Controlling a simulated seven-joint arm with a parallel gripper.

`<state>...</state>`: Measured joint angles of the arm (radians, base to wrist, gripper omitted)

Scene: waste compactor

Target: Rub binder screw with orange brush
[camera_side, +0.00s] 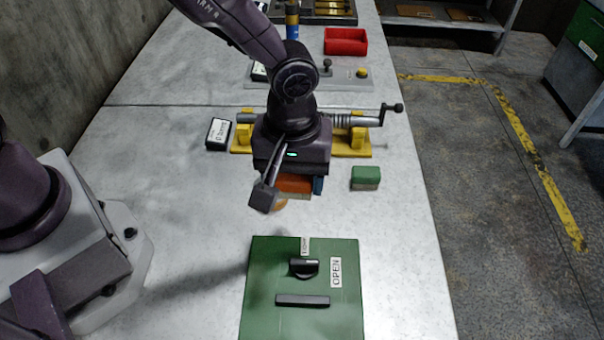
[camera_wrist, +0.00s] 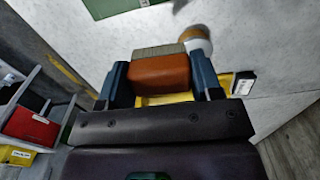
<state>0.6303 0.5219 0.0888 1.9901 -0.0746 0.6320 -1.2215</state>
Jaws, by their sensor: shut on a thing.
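The orange brush (camera_side: 295,184) is between the fingers of my gripper (camera_side: 300,190), above the bench, on the near side of the binder screw. In the wrist view the orange brush (camera_wrist: 160,74) is clamped between the two blue fingers, with its grey-green bristle side (camera_wrist: 158,51) facing away from the palm. The binder screw (camera_side: 342,121) is a metal screw with a crank at its right end, on a yellow base. My wrist hides its middle in the side view. In the wrist view only part of its yellow base (camera_wrist: 165,99) shows. The brush appears apart from it.
A green brush-like block (camera_side: 365,178) lies right of my gripper. A round white and orange item (camera_wrist: 195,40) is close by. A green panel marked OPEN (camera_side: 262,290) is in front. A labelled black box (camera_side: 217,133) lies left; a red tray (camera_side: 345,41) is behind.

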